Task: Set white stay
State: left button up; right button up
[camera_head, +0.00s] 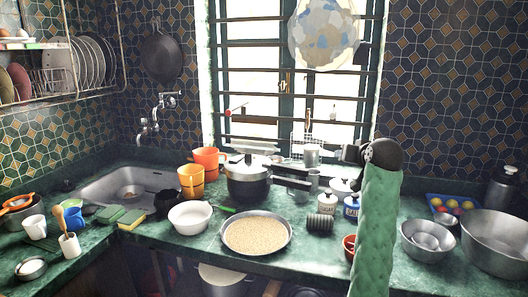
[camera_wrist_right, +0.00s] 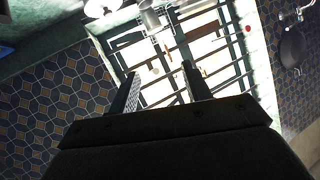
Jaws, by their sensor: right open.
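The barred window has a small white knob (camera_head: 333,112) on its right side, which may be the white stay; its shape is too small to tell. A red-tipped rod (camera_head: 235,109) sits on the left side of the window and also shows in the right wrist view (camera_wrist_right: 248,29). A brass-coloured latch (camera_head: 285,86) is at the middle bar. My right gripper (camera_head: 349,153) is in front of the window's lower right part, apart from the white knob. In the wrist view its two fingers (camera_wrist_right: 160,82) are spread, with nothing between them. My left gripper is not in view.
A pressure cooker (camera_head: 247,180) with handles stands below the window, beside orange mugs (camera_head: 208,160). A tray of grain (camera_head: 256,234), jars (camera_head: 327,203) and metal bowls (camera_head: 427,239) crowd the counter.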

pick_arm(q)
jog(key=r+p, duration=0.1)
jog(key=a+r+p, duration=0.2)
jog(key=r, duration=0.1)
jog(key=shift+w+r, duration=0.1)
pick_arm(e)
jog(key=s+a+f+n+g, duration=0.1)
jog(key=s+a+f+g, duration=0.2)
jog(key=s+f, duration=1.3)
jog(key=s+a+f+n+g, duration=0.1)
jog(key=s+a+f+g, duration=0.3)
jog(key=s+f, duration=1.2)
jog(key=s+a+f+n+g, duration=0.1)
jog(key=s+a+f+g, duration=0.3)
jog(key=s+f, duration=1.3)
jog(key=s, duration=0.6)
jog(key=shift+s+a+n, duration=0.3)
jog(key=shift+a+n, duration=0.1)
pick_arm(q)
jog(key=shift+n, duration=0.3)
